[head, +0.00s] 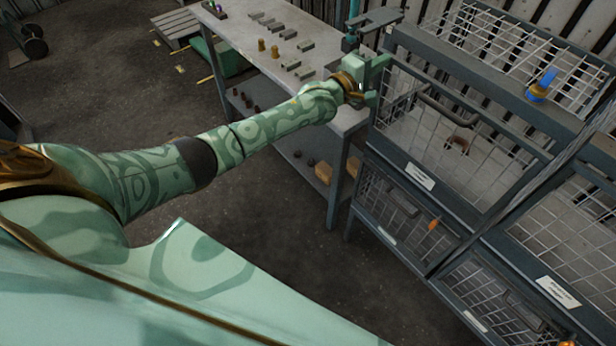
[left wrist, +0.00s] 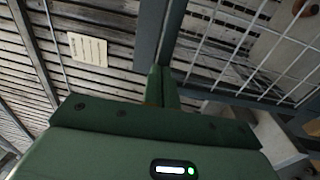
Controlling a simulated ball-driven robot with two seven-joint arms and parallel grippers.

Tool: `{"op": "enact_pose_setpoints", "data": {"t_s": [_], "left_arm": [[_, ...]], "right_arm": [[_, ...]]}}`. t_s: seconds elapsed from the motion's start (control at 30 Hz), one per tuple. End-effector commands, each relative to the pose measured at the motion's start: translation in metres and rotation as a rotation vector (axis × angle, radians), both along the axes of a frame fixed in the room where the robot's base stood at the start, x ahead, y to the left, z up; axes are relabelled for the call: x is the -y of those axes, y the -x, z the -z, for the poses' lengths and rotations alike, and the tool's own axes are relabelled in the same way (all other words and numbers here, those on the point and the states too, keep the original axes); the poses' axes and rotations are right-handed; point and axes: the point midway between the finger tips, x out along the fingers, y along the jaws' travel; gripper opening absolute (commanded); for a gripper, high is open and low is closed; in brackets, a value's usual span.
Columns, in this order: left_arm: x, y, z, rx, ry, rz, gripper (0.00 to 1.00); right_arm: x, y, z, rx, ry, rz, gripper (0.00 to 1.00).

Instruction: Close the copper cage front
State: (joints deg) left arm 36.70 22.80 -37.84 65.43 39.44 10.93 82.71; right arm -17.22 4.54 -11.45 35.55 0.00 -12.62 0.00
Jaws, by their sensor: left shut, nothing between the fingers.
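The cage front (head: 421,176) is a wire mesh panel in a dark grey frame, with a dark bar handle (head: 447,110) near its top and a white label on its lower rail. Copper-brown pieces (head: 458,143) show behind the mesh. I cannot tell how far the front stands from its frame. My left gripper (head: 372,85) is at the upper left corner of this cage, beside the frame. In the left wrist view the left gripper (left wrist: 161,85) has its fingers together and empty, near a dark frame post and mesh. My right gripper is out of view.
A grey workbench (head: 240,38) with small metal parts stands behind my left arm. A vise (head: 372,22) sits at its right end. More mesh cages (head: 405,207) lie below and to the right. The floor between is clear.

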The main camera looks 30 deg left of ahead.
Motion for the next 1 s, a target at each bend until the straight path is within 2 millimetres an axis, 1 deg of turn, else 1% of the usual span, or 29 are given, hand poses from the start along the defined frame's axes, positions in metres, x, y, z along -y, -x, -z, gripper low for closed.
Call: {"op": "enact_pose_setpoints", "data": {"t_s": [0.1,0.33,0.6,0.87,1.0], "left_arm": [[0.004,-0.012,-0.002,-0.003,-0.002,0.0,0.0],[0.009,-0.023,-0.005,-0.002,-0.002,0.0,0.0],[0.01,-0.027,-0.008,0.003,0.001,0.0,0.0],[0.01,-0.027,-0.011,0.008,0.003,0.0,0.0],[0.01,-0.026,-0.012,0.007,0.004,0.0,0.0]], "right_arm": [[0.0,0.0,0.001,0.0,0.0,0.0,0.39],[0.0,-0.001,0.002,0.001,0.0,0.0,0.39],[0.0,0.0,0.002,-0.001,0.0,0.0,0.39],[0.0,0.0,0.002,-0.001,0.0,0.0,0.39],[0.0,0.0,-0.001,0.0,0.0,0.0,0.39]]}}
